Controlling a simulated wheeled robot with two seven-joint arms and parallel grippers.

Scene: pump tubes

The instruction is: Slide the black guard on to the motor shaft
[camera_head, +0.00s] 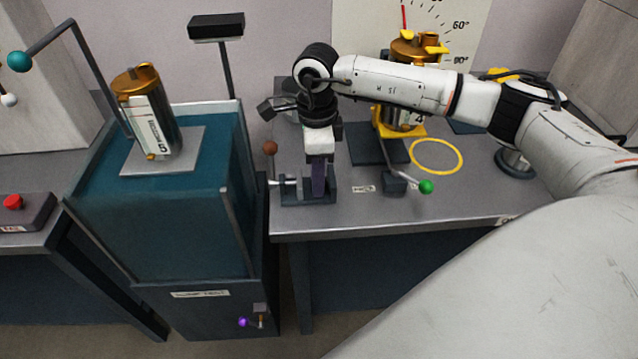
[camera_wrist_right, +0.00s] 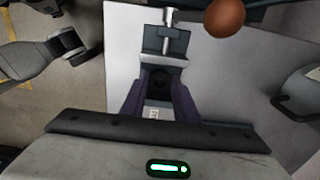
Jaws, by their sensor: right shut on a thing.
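My right gripper (camera_head: 319,190) points down over a small dark clamp-like fixture (camera_head: 292,199) near the left edge of the grey table. In the right wrist view its purple fingers (camera_wrist_right: 158,100) are closed around a dark piece (camera_wrist_right: 158,84) with a rounded opening. It may be the black guard; the fingers hide much of it. The fixture, with a silver rod (camera_wrist_right: 167,28), also shows there, directly against or under the held piece; I cannot tell which. I cannot pick out the motor shaft with certainty. My left gripper is not in view.
A brown ball (camera_head: 270,148) stands beside the fixture. A green-ended lever (camera_head: 427,187), a yellow ring (camera_head: 436,141) and a copper-topped pump (camera_head: 412,48) are to the right. A teal cabinet (camera_head: 170,230) with a copper-topped cylinder (camera_head: 150,122) stands left. The front right tabletop is clear.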

